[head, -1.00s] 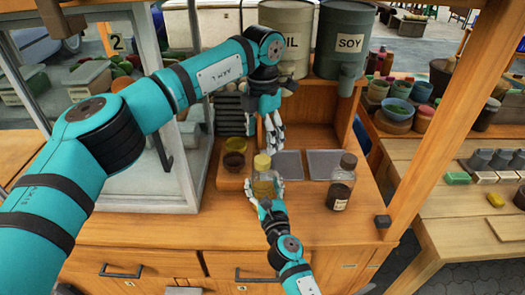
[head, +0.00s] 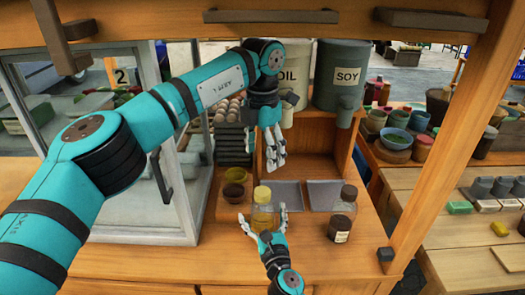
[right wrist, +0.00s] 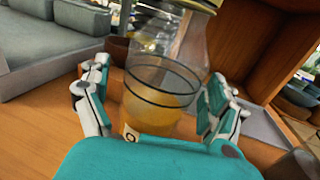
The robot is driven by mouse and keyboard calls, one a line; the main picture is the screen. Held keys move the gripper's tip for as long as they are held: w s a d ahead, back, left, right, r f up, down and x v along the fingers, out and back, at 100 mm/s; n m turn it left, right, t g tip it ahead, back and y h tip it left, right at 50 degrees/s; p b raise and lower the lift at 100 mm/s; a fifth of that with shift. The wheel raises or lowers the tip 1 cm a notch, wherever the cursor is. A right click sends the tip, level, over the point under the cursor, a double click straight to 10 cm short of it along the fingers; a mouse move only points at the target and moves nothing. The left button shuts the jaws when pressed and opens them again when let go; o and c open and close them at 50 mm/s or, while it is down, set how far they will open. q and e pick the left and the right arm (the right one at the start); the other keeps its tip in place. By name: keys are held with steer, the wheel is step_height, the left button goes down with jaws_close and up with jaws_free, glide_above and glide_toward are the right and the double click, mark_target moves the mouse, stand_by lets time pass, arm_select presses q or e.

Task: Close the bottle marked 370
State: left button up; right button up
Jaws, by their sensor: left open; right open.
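A clear bottle (head: 262,215) with yellowish liquid and a yellow cap (head: 262,193) stands upright on the wooden counter. The cap sits on its mouth; I cannot tell how tight. My right gripper (head: 264,218) is open with its fingers on either side of the bottle; the right wrist view shows the bottle (right wrist: 165,80) between the spread fingers (right wrist: 158,95). A label there is mostly hidden; only a 0-like mark shows, so I cannot read 370. My left gripper (head: 275,165) is open and empty, pointing down above and behind the cap.
A dark bottle (head: 341,218) with a label stands to the right. Two grey trays (head: 325,195) lie behind. Small bowls (head: 234,190) are at the left. OIL (head: 296,75) and SOY (head: 337,85) containers stand at the back. A wooden post (head: 440,140) rises at the right.

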steer(key=shift+s, duration=0.1)
steer(key=v, duration=1.2)
